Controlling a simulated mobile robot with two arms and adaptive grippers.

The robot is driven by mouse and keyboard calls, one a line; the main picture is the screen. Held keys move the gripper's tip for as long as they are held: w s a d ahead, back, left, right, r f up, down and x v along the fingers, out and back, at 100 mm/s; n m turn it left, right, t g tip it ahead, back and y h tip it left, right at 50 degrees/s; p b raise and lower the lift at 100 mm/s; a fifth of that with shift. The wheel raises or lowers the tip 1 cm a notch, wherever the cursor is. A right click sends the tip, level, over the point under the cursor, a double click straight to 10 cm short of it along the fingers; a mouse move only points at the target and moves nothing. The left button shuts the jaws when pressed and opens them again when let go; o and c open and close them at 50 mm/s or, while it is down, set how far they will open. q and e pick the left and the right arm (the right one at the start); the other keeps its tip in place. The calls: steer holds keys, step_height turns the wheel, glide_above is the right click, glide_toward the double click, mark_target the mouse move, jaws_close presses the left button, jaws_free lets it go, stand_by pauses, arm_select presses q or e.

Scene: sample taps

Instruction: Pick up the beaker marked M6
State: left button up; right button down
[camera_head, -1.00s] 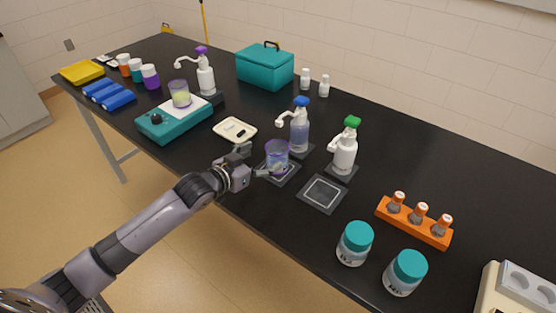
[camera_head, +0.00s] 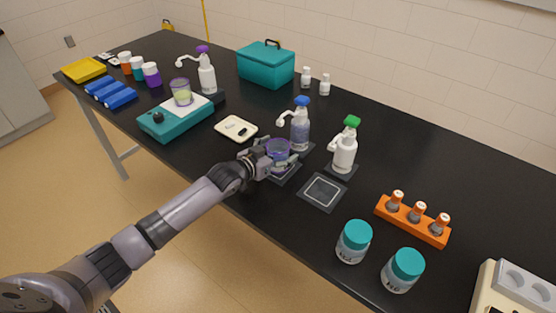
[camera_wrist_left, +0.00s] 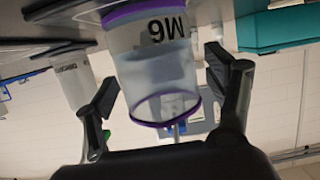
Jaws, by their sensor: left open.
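The beaker marked M6 (camera_head: 278,150) is clear with purple bands and stands on a dark square mat (camera_head: 285,174) below the blue-topped dispenser bottle (camera_head: 300,130). In the left wrist view the beaker (camera_wrist_left: 157,70) appears upside down, its M6 label readable as inverted, with some pale liquid inside. My left gripper (camera_head: 274,158) is at the beaker, its fingers on either side of it. In the left wrist view the open fingers (camera_wrist_left: 165,95) flank the beaker with visible gaps. The fingers partly hide the beaker in the head view. My right gripper is not in view.
A green-topped dispenser (camera_head: 344,148) stands to the right, with an empty square mat (camera_head: 323,192) in front. A white tray (camera_head: 236,129) lies left of the beaker. A teal stirrer (camera_head: 172,122) holds another beaker (camera_head: 181,92). Teal-lidded jars (camera_head: 354,242) stand near the front edge.

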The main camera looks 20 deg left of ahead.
arm_select(q)
steer(key=shift+c, duration=0.4)
steer(key=c, duration=1.3)
